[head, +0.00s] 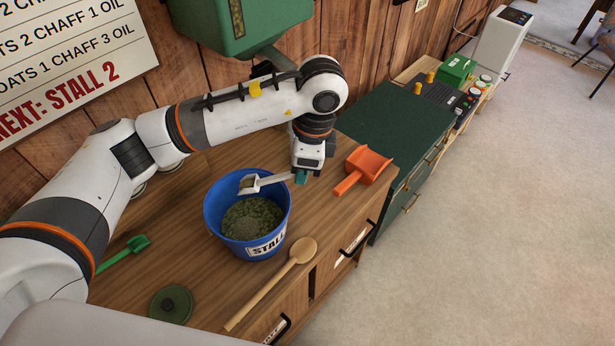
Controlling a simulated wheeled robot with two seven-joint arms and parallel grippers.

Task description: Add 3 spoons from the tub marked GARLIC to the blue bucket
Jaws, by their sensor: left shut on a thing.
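The blue bucket (213,220), labelled STALL, stands on the wooden counter with green feed inside and a paler, brownish patch on top. My left gripper (302,175) is shut on the handle of a pale measuring spoon (268,180), right of and behind the bucket. The spoon's bowl is over the back part of the bucket's opening; I cannot tell whether it holds anything. No tub marked GARLIC can be made out; my left arm hides part of the counter. My right gripper is not in view.
An orange scoop (365,166) lies right of the bucket, a wooden spoon (275,280) in front. A dark green lid (171,304) and a green scoop (125,253) lie to the left. A green hopper (240,25) hangs above. A wall board (70,60) reads NEXT: STALL 2.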

